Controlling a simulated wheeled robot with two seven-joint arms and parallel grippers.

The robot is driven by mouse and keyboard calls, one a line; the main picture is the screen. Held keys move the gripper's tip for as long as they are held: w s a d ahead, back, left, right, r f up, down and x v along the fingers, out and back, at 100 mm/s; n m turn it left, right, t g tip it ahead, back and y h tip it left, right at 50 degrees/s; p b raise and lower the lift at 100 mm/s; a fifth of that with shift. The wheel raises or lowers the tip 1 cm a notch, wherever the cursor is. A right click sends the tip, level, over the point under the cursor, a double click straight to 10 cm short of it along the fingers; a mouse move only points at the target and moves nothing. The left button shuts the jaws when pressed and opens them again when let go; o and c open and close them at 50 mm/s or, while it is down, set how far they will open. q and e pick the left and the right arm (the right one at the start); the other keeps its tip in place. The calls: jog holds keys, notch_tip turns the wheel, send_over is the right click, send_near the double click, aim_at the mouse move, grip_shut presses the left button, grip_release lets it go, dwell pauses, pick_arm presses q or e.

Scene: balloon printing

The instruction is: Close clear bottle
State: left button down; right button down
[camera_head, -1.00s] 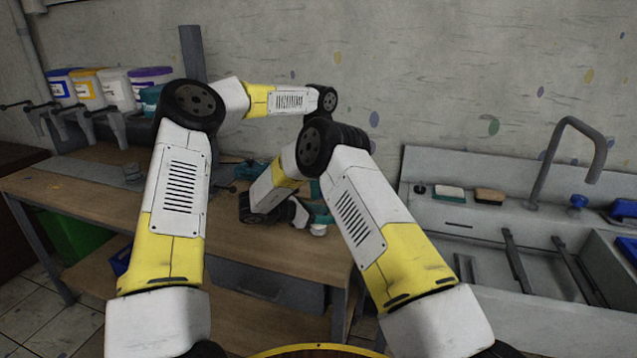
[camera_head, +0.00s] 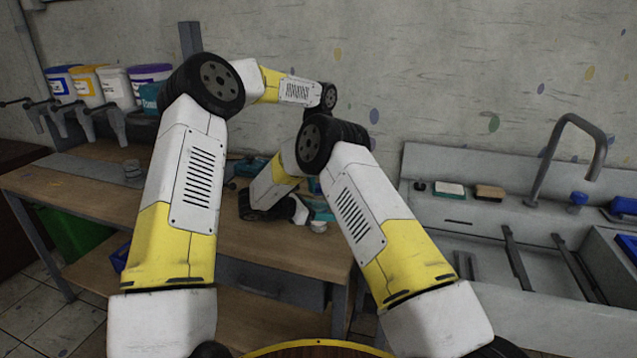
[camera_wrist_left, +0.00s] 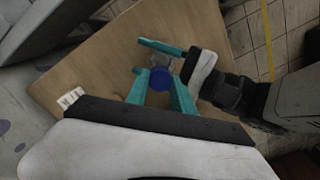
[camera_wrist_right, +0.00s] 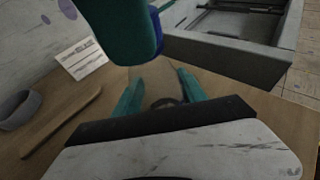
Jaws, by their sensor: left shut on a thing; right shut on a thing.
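A blue cap (camera_wrist_left: 160,78) sits between the teal fingers of my left gripper (camera_wrist_left: 161,86), which is shut on it. My right gripper (camera_wrist_right: 159,84) is shut on a see-through object (camera_wrist_right: 156,78), apparently the clear bottle, whose outline is faint. In the right wrist view, a teal finger of my left gripper and the blue edge of the cap (camera_wrist_right: 157,28) stand close beyond and above my right fingers. The two grippers are close together over the table. In the head view, my right arm hides much of my left wrist. I cannot tell whether cap and bottle touch.
The wooden table (camera_head: 80,190) lies beneath. Paint tubs (camera_head: 90,88) stand on a rack at the back left. A sink (camera_head: 470,250) with a tap (camera_head: 545,165), a sponge (camera_head: 449,189) and a brush (camera_head: 489,192) is at the right. A white card (camera_wrist_right: 82,56) stands nearby.

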pick_arm(q)
jog(key=m, duration=0.8)
jog(key=shift+m, duration=0.3)
jog(key=m, duration=1.2)
jog(key=shift+m, duration=0.4)
jog(key=m, duration=0.7)
jog(key=shift+m, duration=0.3)
jog(key=c, duration=1)
grip_release()
jog(key=shift+f, duration=0.1)
